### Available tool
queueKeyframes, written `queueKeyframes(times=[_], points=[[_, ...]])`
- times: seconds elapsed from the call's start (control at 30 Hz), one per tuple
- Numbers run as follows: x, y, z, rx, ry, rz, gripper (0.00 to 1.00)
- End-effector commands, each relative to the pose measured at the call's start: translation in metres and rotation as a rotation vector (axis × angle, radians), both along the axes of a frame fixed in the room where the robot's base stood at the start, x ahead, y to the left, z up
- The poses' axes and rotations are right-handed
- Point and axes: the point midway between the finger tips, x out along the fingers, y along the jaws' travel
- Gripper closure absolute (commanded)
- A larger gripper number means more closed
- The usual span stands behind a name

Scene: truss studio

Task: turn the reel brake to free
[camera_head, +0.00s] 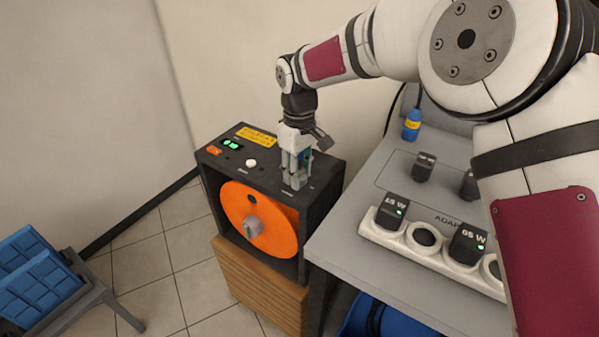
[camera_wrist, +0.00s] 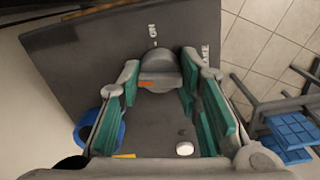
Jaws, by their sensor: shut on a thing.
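The reel brake knob (camera_wrist: 160,68) is grey and round, with an orange mark, on the dark top of the reel box (camera_head: 325,172). In the wrist view one small white label lies beyond the knob and another to its right; I cannot read them surely. My gripper (camera_head: 295,182) points down at the box top's right part. It also shows in the wrist view (camera_wrist: 161,76), its green-padded fingers shut on the knob from both sides. In the head view the fingers mostly hide the knob. The orange reel (camera_head: 262,218) sits in the box's open front.
A grey table (camera_head: 350,240) with black adapters and a white charging strip stands close at right.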

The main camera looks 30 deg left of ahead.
Motion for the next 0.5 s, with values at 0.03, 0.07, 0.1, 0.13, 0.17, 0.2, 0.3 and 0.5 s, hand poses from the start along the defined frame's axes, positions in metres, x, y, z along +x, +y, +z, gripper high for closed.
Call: queueKeyframes(times=[0.03, 0.07, 0.1, 0.13, 0.17, 0.2, 0.3, 0.5], points=[[0.0014, 0.0005, 0.0003, 0.003, -0.003, 0.029, 0.96], [0.0012, 0.0006, 0.0003, 0.004, -0.002, 0.049, 0.96], [0.0010, 0.0008, 0.0004, 0.004, -0.002, 0.071, 0.96], [0.0010, 0.0009, 0.0005, 0.004, -0.002, 0.087, 0.96], [0.0009, 0.0009, 0.0005, 0.004, -0.002, 0.102, 0.96], [0.0008, 0.0010, 0.0005, 0.003, -0.003, 0.120, 0.96], [0.0008, 0.0010, 0.0006, 0.003, -0.003, 0.156, 0.96], [0.0009, 0.0011, 0.0008, 0.004, -0.004, 0.195, 0.96]])
